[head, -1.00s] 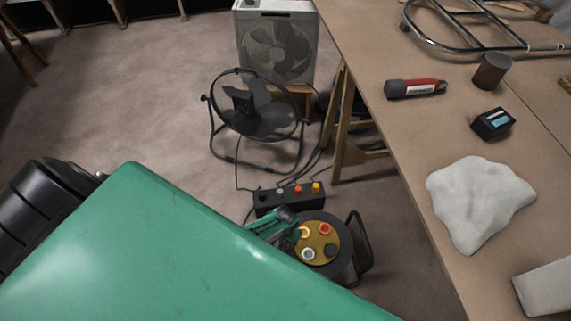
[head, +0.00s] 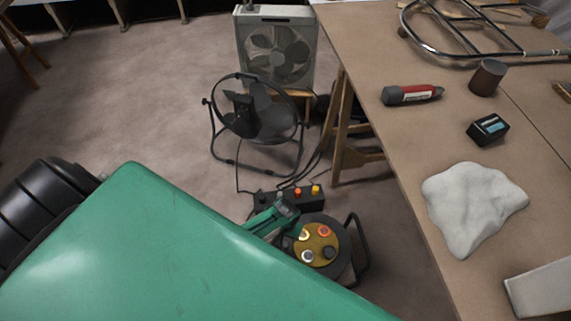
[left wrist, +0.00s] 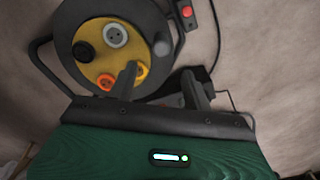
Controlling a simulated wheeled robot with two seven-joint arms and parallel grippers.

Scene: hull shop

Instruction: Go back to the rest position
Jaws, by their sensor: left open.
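My left gripper (head: 288,214) shows just past the edge of my green body in the head view, mostly hidden by it. It is open and nothing shows between its fingers. In the left wrist view the two dark fingers of the gripper (left wrist: 160,84) stand apart above the floor. A cable reel (head: 341,268) with a yellow face and several sockets lies close to it in the head view. In the left wrist view the reel (left wrist: 70,60) is behind the left finger. Whether they touch cannot be told. My right gripper is out of view.
A black control box (head: 309,201) with coloured buttons, a round floor fan (head: 245,115) and a box fan (head: 275,50) stand beyond the reel. A workbench (head: 410,140) on the right bears a white cloth-like lump (head: 472,205). Open floor (head: 150,95) lies left of the fans.

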